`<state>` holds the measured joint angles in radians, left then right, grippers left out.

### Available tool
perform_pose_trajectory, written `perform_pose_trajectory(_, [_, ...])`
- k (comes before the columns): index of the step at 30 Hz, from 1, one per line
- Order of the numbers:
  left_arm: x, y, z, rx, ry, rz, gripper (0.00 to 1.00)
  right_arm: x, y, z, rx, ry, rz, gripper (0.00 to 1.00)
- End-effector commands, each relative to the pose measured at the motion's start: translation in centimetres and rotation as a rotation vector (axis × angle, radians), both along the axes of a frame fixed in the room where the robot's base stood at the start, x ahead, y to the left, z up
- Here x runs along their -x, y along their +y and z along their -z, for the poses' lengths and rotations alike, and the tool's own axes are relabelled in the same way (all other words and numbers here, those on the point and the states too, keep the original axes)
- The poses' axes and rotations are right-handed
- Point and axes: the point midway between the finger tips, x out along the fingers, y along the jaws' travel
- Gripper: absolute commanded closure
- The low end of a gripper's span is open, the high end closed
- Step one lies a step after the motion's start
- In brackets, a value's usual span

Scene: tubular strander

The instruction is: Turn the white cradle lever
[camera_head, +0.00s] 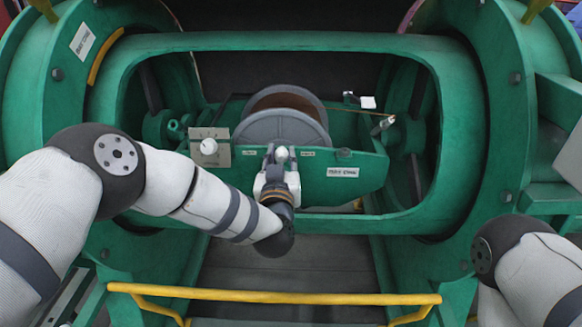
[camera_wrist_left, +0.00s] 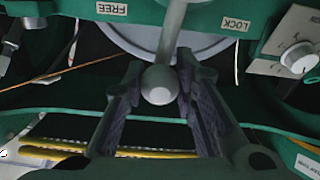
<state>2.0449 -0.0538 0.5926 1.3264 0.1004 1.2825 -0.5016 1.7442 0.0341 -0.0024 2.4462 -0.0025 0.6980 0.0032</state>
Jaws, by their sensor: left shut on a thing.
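The white cradle lever (camera_wrist_left: 172,38) has a round ball end (camera_wrist_left: 160,85) and stands between the FREE label (camera_wrist_left: 111,8) and the LOCK label (camera_wrist_left: 236,24) in the left wrist view. Its ball also shows in the head view (camera_head: 282,153) at the front of the green cradle (camera_head: 350,187). My left gripper (camera_head: 280,168) is at the lever, with its two dark fingers (camera_wrist_left: 157,92) on either side of the ball, shut on it. My right gripper is out of view; only part of that arm shows at the lower right.
A plate with a white knob (camera_head: 209,147) is left of the lever. A grey reel (camera_head: 283,127) sits behind it. The green frame's rim (camera_head: 290,41) surrounds the opening. A yellow rail (camera_head: 270,296) runs across the front, below my left arm.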

Motion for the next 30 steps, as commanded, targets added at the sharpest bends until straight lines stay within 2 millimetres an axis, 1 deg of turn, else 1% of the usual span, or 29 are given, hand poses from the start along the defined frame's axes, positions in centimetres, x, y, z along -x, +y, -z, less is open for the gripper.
perform_pose_trajectory(3, [-0.3,1.2,-0.3,0.106,-0.003,-0.004,1.0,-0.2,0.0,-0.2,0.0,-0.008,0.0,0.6])
perform_pose_trajectory(8, [-0.3,2.7,-0.2,0.258,-0.002,-0.003,1.0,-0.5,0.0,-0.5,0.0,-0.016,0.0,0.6])
perform_pose_trajectory(18, [-0.3,5.6,0.9,0.56,0.001,-0.002,1.0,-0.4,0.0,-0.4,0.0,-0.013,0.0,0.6])
perform_pose_trajectory(24, [-0.2,6.8,1.6,0.693,0.002,-0.002,1.0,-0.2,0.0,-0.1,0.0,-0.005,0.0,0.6])
perform_pose_trajectory(30, [-0.2,7.5,2.1,0.782,0.001,-0.001,1.0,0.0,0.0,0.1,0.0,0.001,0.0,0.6])
